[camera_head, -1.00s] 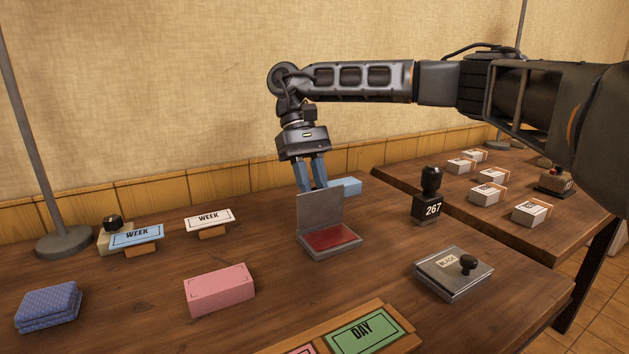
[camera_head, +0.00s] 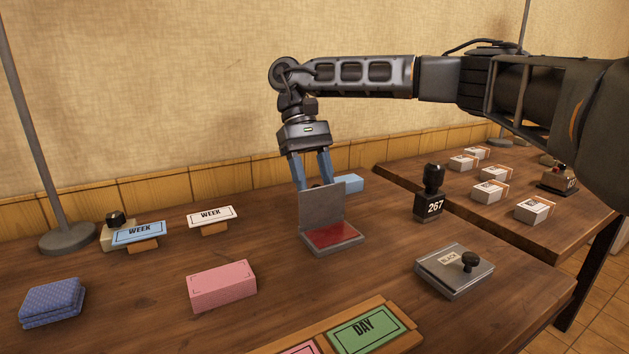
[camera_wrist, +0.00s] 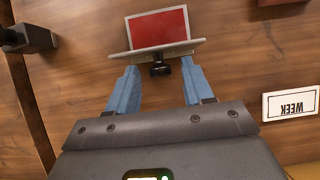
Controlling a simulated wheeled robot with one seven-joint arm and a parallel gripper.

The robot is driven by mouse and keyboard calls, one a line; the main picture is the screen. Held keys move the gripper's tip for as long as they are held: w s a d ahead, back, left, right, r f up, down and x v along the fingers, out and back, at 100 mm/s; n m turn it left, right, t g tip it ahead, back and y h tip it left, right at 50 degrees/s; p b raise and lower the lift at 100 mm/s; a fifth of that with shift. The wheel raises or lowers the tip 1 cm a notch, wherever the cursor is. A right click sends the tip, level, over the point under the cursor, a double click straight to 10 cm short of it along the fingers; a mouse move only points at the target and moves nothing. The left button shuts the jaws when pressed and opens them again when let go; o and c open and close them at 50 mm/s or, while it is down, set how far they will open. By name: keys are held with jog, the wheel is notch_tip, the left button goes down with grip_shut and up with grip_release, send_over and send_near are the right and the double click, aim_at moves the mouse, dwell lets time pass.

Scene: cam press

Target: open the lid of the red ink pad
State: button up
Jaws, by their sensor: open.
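The red ink pad (camera_head: 334,236) sits on the wooden table with its grey lid (camera_head: 322,207) standing up at the back edge. The red pad surface is uncovered, and it also shows in the wrist view (camera_wrist: 158,28). My gripper (camera_head: 315,186) is behind the raised lid, pointing down, with its blue fingers apart. In the wrist view my gripper (camera_wrist: 155,85) is open, with the lid's black knob (camera_wrist: 160,69) between the finger ends and not clasped. The lid partly hides the fingertips in the head view.
A black stamp marked 267 (camera_head: 431,194) and a closed grey ink pad (camera_head: 455,270) stand to the right. A pink block (camera_head: 222,287) lies at front left. A light blue block (camera_head: 349,183) is close behind my gripper. WEEK signs (camera_head: 212,216) stand at left.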

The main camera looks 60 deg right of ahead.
jog(key=v, duration=0.7)
jog(key=shift+r, duration=0.1)
dwell(0.5)
